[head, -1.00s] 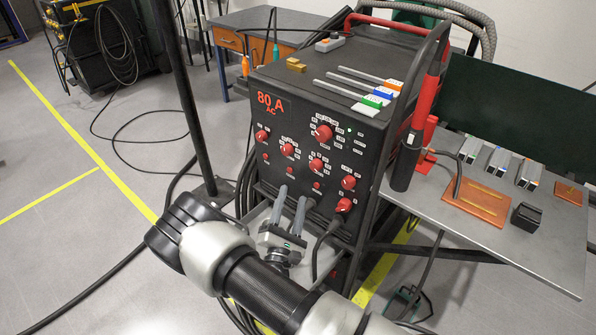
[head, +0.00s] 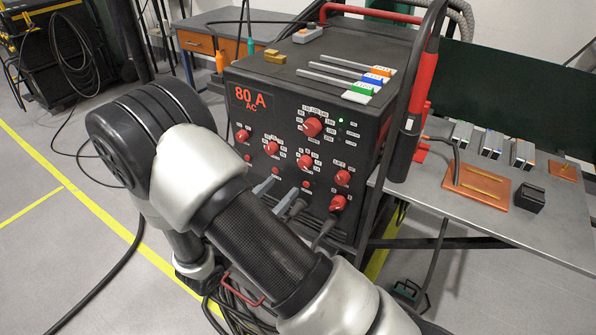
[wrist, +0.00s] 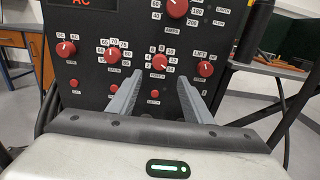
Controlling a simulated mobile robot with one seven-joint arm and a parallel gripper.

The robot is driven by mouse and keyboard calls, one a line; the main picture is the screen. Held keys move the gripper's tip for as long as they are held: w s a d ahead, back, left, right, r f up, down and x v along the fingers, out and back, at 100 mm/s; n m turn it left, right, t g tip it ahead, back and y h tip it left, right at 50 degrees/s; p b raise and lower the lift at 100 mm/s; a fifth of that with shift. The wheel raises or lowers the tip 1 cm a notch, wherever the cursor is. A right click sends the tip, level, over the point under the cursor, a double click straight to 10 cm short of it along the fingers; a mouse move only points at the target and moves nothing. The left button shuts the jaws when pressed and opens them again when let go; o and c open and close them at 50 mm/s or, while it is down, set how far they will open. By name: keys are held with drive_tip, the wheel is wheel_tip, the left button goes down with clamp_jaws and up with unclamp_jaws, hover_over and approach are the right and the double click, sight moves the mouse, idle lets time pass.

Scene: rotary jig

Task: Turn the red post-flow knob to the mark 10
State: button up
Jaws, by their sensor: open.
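The welding machine's dark front panel (head: 266,122) faces me, with several red knobs. The red knob (wrist: 158,60) ringed by white number tags, including 6, 8, 10 and 12, fits the post-flow scale, though its caption is too blurred to read. In the head view this knob (head: 304,161) is right of the panel's middle. Its pointer direction is unclear. My gripper (wrist: 161,82) is open and empty. Its two grey fingers point at the panel, tips just below and either side of that knob. In the head view my gripper (head: 284,186) is partly hidden by my arm.
A larger red knob (wrist: 177,7) is above, with neighbouring knobs left (wrist: 112,54) and right (wrist: 205,69). A small red button (wrist: 154,95) shows between the fingers. A grey side table (head: 480,215) stands right of the machine. Cables hang below the panel.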

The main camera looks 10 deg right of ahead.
sight(302, 165)
drive_tip(key=b+x, duration=0.1)
drive_tip(key=x, duration=0.8)
drive_tip(key=shift+w+d, duration=0.25)
drive_tip(key=shift+c, duration=0.5)
drive_tip(key=c, duration=1)
drive_tip(key=shift+o, duration=0.2)
